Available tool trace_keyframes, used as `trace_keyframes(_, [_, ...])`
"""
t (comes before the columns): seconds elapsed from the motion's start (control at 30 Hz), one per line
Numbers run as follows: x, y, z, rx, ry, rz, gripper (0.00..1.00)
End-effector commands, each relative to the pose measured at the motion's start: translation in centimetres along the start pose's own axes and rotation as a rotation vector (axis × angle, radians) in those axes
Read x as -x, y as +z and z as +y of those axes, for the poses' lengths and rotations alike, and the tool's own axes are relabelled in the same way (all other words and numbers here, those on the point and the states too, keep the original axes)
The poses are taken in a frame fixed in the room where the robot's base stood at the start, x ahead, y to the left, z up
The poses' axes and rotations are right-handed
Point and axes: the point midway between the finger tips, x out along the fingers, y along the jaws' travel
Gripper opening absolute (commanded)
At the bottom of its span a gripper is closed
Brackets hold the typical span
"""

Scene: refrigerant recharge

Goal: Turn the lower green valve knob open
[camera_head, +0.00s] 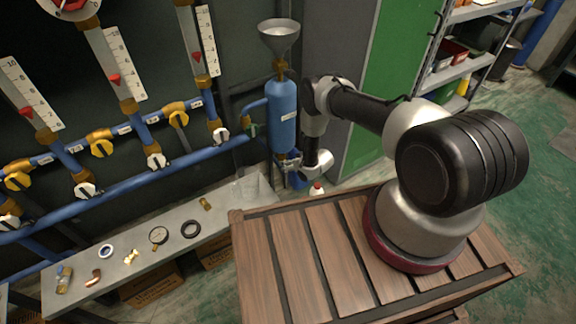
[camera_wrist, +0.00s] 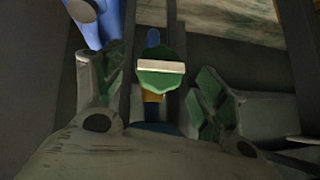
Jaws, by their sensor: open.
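In the wrist view a green valve knob (camera_wrist: 160,78) with a pale bar across its face lies between the fingers of my gripper (camera_wrist: 158,76). The bar runs nearly level. The fingers, with green pads, stand open on either side, with a visible gap to the knob on both sides. In the head view my gripper (camera_head: 287,163) is low by the base of the blue tank (camera_head: 282,115). The knob between the fingers cannot be made out there. Another green knob (camera_head: 252,130) shows on the pipe left of the tank.
A metal funnel (camera_head: 279,38) tops the tank. Blue pipes with yellow and white knobs and several flow gauges (camera_head: 123,65) run along the wall at left. A grey bench (camera_head: 222,215) with small fittings is below. A green cabinet door (camera_head: 392,60) stands behind my arm.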

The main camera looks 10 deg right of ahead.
Motion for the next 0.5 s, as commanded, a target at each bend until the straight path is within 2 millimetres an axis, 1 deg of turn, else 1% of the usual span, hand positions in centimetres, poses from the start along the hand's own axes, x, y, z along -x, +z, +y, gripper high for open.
trace_keyframes(0.03, [-0.8,0.1,-0.1,0.001,-0.001,0.001,0.72])
trace_keyframes(0.1, [-1.7,0.0,0.0,0.001,0.000,0.001,0.72])
trace_keyframes(0.2, [-2.6,0.0,0.0,-0.001,0.001,0.000,0.72])
trace_keyframes(0.33, [-3.1,0.0,0.1,-0.001,0.001,0.000,0.72])
trace_keyframes(0.5, [-3.2,0.0,0.0,-0.001,0.002,-0.001,0.72])
